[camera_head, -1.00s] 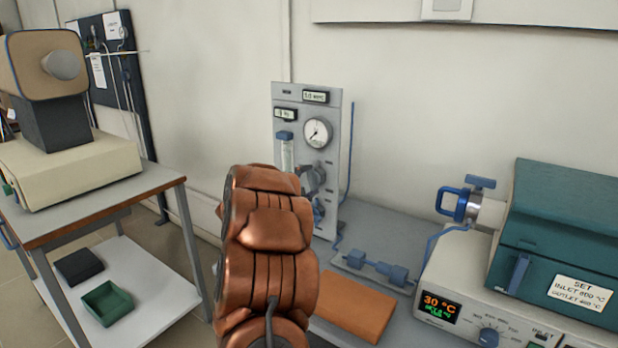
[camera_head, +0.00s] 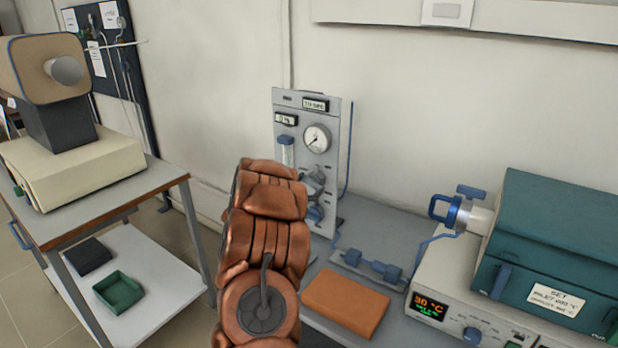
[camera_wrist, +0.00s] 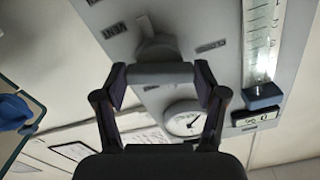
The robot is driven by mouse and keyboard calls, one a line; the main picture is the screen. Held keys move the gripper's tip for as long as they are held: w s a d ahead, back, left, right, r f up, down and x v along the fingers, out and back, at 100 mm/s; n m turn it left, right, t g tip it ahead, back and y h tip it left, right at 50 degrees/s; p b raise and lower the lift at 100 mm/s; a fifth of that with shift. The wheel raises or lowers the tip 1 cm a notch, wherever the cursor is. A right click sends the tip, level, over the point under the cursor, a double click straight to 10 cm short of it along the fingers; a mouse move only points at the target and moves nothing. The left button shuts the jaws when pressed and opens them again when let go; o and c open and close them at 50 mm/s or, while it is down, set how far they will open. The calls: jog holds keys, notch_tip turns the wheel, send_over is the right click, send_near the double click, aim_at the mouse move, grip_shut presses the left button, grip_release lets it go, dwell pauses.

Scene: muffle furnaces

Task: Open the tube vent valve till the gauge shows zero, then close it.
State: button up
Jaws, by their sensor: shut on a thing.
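The grey gas panel (camera_head: 282,101) stands upright near the wall, with a round white gauge (camera_head: 317,138) high on it. The gauge also shows in the wrist view (camera_wrist: 189,119); its needle is visible, but the reading is too small to tell. In the wrist view my gripper (camera_wrist: 160,74) is shut on a grey bar-shaped valve handle (camera_wrist: 158,72) beside the gauge, one finger at each end. In the head view my copper-coloured arm hides part of the panel's lower left.
A flow tube with a blue block (camera_wrist: 262,96) is close to my gripper. An orange-brown slab (camera_head: 345,301) and blue fittings (camera_head: 372,268) lie on the bench. A teal furnace (camera_head: 550,240) stands at right, a trolley (camera_head: 160,178) at left.

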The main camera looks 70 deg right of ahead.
jog(key=shift+n+p, duration=1.65)
jog(key=shift+n, duration=0.15)
jog(key=o, duration=1.1)
jog(key=shift+o, duration=0.2)
jog(key=v, duration=1.2)
